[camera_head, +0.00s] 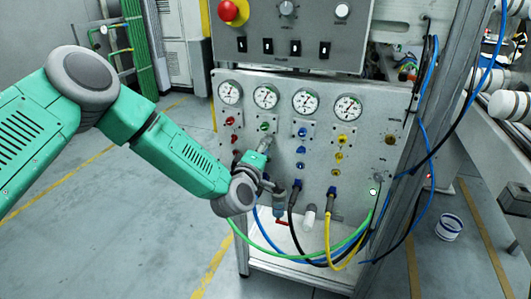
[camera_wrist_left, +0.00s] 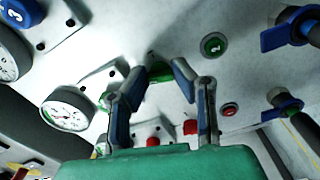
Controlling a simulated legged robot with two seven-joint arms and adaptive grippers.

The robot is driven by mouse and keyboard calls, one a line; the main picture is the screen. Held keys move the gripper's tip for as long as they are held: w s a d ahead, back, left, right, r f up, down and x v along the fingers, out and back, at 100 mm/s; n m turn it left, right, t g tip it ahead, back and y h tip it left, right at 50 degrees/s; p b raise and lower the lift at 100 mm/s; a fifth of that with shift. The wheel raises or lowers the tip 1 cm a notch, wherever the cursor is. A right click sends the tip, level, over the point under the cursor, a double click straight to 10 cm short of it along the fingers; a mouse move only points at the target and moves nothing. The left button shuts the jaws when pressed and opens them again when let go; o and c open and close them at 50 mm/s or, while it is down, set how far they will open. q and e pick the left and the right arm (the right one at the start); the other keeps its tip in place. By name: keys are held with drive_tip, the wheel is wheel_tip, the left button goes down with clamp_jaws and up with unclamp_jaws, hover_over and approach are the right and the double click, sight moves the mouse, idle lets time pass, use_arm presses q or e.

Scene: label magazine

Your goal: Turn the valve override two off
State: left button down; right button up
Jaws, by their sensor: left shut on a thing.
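The panel (camera_head: 228,110) has a row of gauges with small coloured valve handles below them. The green valve handle (camera_head: 264,126) is under the second gauge (camera_head: 265,97). My left gripper (camera_head: 266,145) reaches up to it from below left. In the left wrist view, my left gripper (camera_wrist_left: 160,80) has its two fingers on either side of the green handle (camera_wrist_left: 160,90), and it is shut on it. The fingers partly hide the handle, so its exact angle cannot be told. My right gripper is not in view.
Red (camera_head: 230,121), blue (camera_head: 302,132) and yellow (camera_head: 342,140) handles flank the green one. Coloured hoses (camera_head: 330,255) hang below the panel. A control box (camera_head: 290,40) with a red stop button (camera_head: 233,11) is above. Open floor (camera_head: 100,230) lies at left.

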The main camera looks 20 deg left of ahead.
use_arm(q)
drive_tip(key=shift+a+f+n+b, duration=0.15)
drive_tip(key=shift+n+b, duration=0.45)
drive_tip(key=shift+n, duration=0.7)
drive_tip(key=c, duration=1.3)
unclamp_jaws()
drive_tip(key=shift+a, duration=0.1)
drive_tip(key=shift+c, duration=0.2)
drive_tip(key=s, duration=1.2)
drive_tip(key=shift+a, duration=0.25)
drive_tip(key=shift+f, duration=0.1)
